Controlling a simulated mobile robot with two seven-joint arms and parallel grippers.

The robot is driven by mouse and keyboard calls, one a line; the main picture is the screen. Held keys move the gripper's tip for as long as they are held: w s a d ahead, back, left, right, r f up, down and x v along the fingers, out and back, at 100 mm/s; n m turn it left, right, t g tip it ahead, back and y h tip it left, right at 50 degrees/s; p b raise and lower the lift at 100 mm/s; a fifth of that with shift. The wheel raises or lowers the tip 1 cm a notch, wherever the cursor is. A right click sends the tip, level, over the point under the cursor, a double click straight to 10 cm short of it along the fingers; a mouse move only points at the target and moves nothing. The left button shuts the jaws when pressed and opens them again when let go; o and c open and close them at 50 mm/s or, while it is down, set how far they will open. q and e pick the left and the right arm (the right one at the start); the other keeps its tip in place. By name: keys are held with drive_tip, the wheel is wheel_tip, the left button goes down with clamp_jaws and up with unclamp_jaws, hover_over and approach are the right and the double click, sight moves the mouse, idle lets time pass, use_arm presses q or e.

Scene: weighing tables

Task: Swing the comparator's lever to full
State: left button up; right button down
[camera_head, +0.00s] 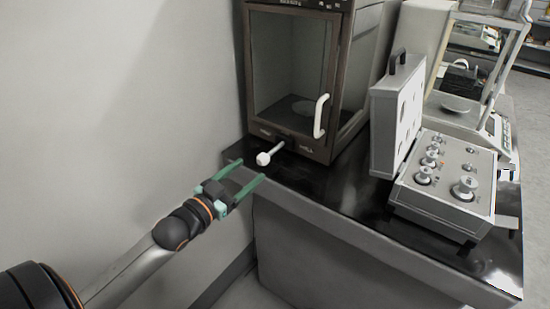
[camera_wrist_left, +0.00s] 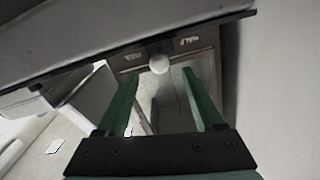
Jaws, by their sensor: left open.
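The comparator (camera_head: 291,75) is a brown-framed glass case on the dark table. Its lever (camera_head: 271,149) sticks out from the middle of the base front and ends in a white ball knob (camera_head: 263,159). Small labels, too small to read surely, flank the lever. My left gripper (camera_head: 246,170) has two green fingers, open and empty, just short of the knob and apart from it in the head view. In the left wrist view the knob (camera_wrist_left: 159,63) shows between the fingertips of the open gripper (camera_wrist_left: 160,73). My right gripper is out of view.
A white door handle (camera_head: 321,116) juts from the comparator's front, right of the lever. A weight box (camera_head: 397,196) with an upright lid and several metal weights stands on the table (camera_head: 345,195) to the right. A balance (camera_head: 455,125) stands behind. A bare wall is at left.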

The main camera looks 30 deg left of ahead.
sight(273, 150)
use_arm(q)
drive_tip(key=w, duration=0.2)
drive_tip(key=w+b, duration=0.1)
drive_tip(key=w, duration=0.5)
drive_tip(key=shift+d, duration=0.35)
drive_tip(key=w, duration=0.3)
drive_tip(key=shift+d+b, duration=0.15)
drive_tip(key=shift+b, duration=0.25)
drive_tip(key=shift+w, duration=0.55)
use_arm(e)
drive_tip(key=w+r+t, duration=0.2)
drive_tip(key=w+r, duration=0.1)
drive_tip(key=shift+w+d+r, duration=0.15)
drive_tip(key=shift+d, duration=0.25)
use_arm(q)
clamp_jaws()
